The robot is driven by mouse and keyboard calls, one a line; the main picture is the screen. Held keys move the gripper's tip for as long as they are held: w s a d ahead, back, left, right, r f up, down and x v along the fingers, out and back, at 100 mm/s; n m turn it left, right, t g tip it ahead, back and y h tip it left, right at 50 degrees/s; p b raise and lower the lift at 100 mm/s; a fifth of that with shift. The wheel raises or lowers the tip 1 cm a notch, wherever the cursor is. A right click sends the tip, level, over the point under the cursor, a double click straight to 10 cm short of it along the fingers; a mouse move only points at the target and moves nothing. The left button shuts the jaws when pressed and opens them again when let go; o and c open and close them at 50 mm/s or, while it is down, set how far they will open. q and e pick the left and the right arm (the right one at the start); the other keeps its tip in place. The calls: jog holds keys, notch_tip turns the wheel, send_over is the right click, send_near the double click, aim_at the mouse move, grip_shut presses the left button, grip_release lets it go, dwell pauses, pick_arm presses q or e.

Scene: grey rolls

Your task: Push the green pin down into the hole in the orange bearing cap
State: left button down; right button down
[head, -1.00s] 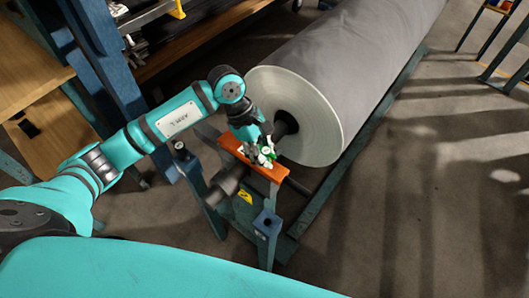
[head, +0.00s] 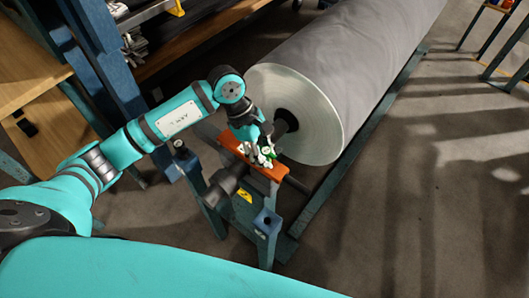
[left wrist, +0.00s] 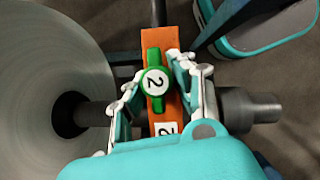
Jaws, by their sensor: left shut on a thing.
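In the head view the cap (head: 237,147) lies across the top of the blue stand, and the pin (head: 268,150) shows only in part. My left gripper (head: 264,155) comes down from above, with its fingers on both sides of the pin, shut on it. The hole is hidden, and how deep the pin sits cannot be told. My right gripper is out of view.
A large grey roll (head: 350,65) lies behind the cap, its dark shaft (head: 287,122) running to the stand (head: 266,225). Blue rack posts and wooden shelves (head: 30,75) stand at the left.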

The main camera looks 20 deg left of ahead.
pick_arm(q)
jog(key=c, duration=1)
grip_release()
jog(key=shift+c, duration=0.2)
jog(key=v, duration=0.8)
